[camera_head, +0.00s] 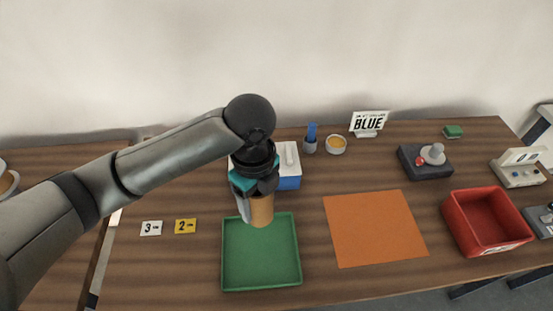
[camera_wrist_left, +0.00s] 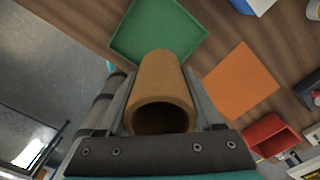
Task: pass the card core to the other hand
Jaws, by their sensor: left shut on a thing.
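The card core is a brown cardboard tube (camera_head: 261,210). My left gripper (camera_head: 254,197) is shut on it and holds it above the green tray (camera_head: 261,284). In the left wrist view the tube (camera_wrist_left: 160,85) lies between the two fingers of the left gripper (camera_wrist_left: 162,95), with its open end towards the camera. The green tray also shows beyond it in that view (camera_wrist_left: 196,46). My right gripper is not in view.
An orange mat (camera_head: 375,228) lies right of the tray, with a red bin (camera_head: 447,222) further right.

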